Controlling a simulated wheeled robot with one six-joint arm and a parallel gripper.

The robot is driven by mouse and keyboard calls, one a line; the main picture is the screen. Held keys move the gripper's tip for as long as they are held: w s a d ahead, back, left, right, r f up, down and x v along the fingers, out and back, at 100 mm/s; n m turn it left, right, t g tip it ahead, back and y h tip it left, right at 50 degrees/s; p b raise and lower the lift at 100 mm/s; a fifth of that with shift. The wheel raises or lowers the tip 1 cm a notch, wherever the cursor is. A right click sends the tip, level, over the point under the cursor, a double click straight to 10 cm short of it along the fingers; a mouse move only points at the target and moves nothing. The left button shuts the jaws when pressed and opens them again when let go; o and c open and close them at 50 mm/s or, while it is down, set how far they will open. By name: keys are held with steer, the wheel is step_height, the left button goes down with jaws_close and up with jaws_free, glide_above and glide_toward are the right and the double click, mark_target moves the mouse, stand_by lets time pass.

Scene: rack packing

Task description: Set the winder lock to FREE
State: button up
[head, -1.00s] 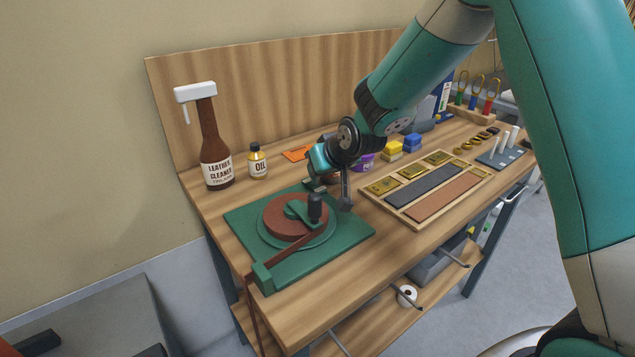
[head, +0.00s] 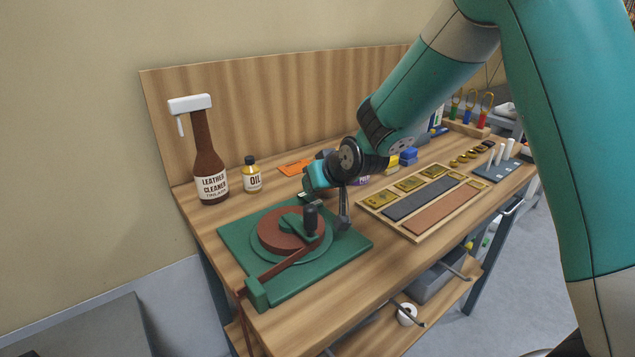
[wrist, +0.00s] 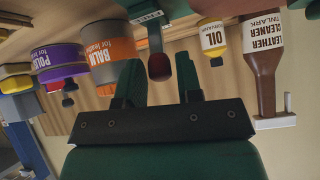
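The winder is a green base plate (head: 345,243) with a red-brown strap reel (head: 275,230) and a black-knobbed crank (head: 311,217), at the bench's front left. My gripper (head: 340,212) is at the plate's back right corner, beside the crank. In the wrist view, which is upside down, the gripper fingers (wrist: 158,82) are apart. A short dark lever with a red part (wrist: 159,66), likely the winder lock, shows between them. A small marked plate (wrist: 147,17) is above it in the picture; its lettering is unreadable. I cannot tell the lock's setting or whether the fingers touch it.
Leather cleaner (head: 209,160) and oil (head: 251,176) stand behind the winder. A wooden tray (head: 425,200) lies to the right. Bare bench lies in front of the tray.

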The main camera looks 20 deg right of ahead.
steer(key=v, duration=1.7)
steer(key=shift+b, duration=0.3)
steer(key=shift+s+r, duration=0.15)
steer(key=s+a+n+g+p, duration=0.1)
steer(key=s+a+g, duration=0.3)
steer(key=s, duration=0.7)
steer(key=s+a+n+g+y+p, duration=0.1)
steer(key=s+a+n+g, duration=0.3)
steer(key=s, duration=0.7)
steer(key=shift+a+r+g+y+p, duration=0.3)
steer(key=shift+a+g+p, duration=0.25)
steer(key=shift+a+g, duration=0.2)
